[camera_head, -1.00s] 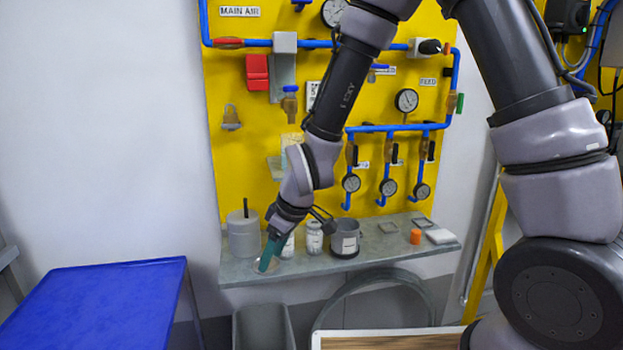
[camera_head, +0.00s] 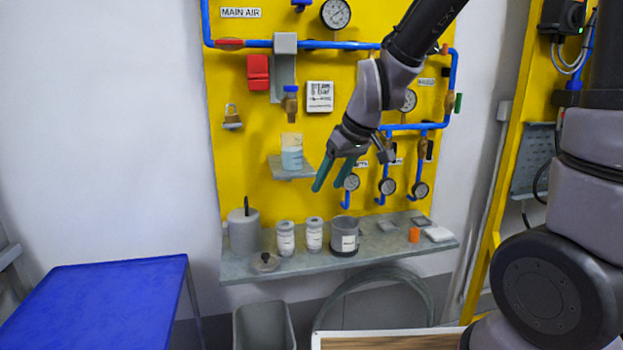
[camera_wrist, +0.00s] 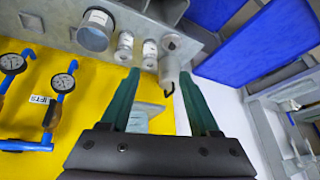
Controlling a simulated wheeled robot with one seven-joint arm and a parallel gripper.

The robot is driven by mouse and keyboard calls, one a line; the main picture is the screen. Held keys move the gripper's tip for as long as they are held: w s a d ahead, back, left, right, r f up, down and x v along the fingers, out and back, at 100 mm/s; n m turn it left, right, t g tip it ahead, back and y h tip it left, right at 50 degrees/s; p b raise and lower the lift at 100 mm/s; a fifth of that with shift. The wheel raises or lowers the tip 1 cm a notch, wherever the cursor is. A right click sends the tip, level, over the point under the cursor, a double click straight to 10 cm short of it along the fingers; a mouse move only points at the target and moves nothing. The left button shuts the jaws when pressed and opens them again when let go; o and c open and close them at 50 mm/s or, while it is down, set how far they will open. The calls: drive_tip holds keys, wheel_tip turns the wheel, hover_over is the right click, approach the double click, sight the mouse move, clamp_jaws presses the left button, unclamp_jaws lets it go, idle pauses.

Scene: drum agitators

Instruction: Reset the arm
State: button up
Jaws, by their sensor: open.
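My gripper (camera_head: 335,175) is open and empty. It hangs in the air in front of the yellow panel (camera_head: 240,170), above the grey shelf (camera_head: 310,265) and just right of the small ledge with a beaker. In the wrist view its two teal fingers (camera_wrist: 162,98) are spread apart. The arm reaches in from the upper right.
A beaker (camera_head: 292,158) sits on the ledge. Blue pipes (camera_head: 425,126) and gauges are behind. A blue table (camera_head: 100,305) stands left.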

drive_tip(key=s+d+r+m+t+h, duration=0.1)
drive_tip(key=s+d+r+m, duration=0.4)
drive_tip(key=d, duration=0.5)
drive_tip(key=s+d+r+m+t+h, duration=0.1)
drive_tip(key=s+d+r+m, duration=0.3)
drive_tip(key=d+r, duration=0.6)
drive_tip(key=shift+s+d+r+m+t, duration=0.2)
drive_tip(key=shift+s+d+m+t, duration=0.2)
drive_tip(key=shift+m+t, duration=0.5)
